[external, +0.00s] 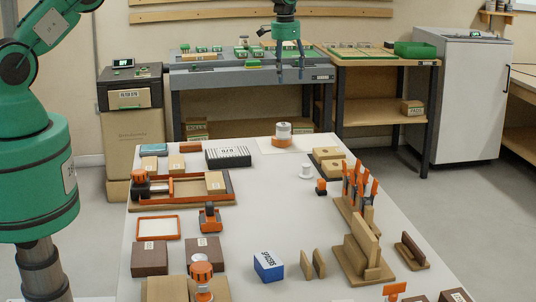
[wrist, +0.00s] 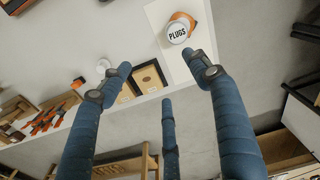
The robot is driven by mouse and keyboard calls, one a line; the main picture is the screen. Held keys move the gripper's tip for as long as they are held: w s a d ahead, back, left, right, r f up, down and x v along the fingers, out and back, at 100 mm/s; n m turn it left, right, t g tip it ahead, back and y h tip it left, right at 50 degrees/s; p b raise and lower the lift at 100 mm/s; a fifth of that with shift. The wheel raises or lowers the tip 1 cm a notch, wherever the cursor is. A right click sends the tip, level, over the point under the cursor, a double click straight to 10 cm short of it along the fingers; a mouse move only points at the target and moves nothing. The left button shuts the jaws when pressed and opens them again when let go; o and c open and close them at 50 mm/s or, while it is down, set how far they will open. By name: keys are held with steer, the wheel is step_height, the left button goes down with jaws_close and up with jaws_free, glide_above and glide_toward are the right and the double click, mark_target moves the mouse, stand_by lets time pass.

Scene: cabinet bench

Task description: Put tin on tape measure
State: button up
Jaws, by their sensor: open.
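A round tin (wrist: 177,34) with a white lid marked PLUGS shows at the top of the wrist view. An orange tape measure (wrist: 184,17) shows partly from under it. In the external view the pale tin (external: 283,127) appears to rest upright on the orange and grey tape measure (external: 283,138), on a white board at the table's far end. The tin hides much of the tape measure. My gripper (external: 290,78) hangs above them, apart from both. Its blue fingers (wrist: 160,75) are spread, with nothing between them.
A black-and-white box (external: 228,156) stands left of the white board (external: 300,143). Wooden blocks (external: 328,159) and a white spool (external: 306,171) stand to its right. A rack of orange-handled tools (external: 358,190) rises at the right edge. The middle of the table is mostly clear.

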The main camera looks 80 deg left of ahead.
steer(key=s+d+r+t, duration=0.1)
steer(key=s+d+r, duration=0.2)
steer(key=d+r, duration=0.45)
steer(key=s+d+r, duration=0.3)
steer(key=d+r, duration=0.2)
steer(key=r, duration=0.5)
steer(key=s+d+r+m+t, duration=0.1)
steer(key=s+d+r+m, duration=0.1)
steer(key=s+d+r, duration=1.05)
steer(key=s+d+r+t, duration=0.1)
steer(key=s+d+r, duration=0.5)
steer(key=s, duration=0.4)
steer(key=s+d+f, duration=0.1)
steer(key=s+d, duration=0.2)
steer(key=s, duration=0.5)
steer(key=s+d+f+m+t, duration=0.1)
steer(key=s+d, duration=0.3)
steer(key=s, duration=0.4)
steer(key=s+d+f+m+t, duration=0.1)
steer(key=s+d+f, duration=0.1)
steer(key=s, duration=0.6)
steer(key=shift+s+d+f, duration=0.35)
steer(key=shift+d+f, duration=0.05)
steer(key=shift+d, duration=0.4)
steer(key=shift+f, duration=0.15)
step_height(320, 180, down, 8)
steer(key=b, duration=0.8)
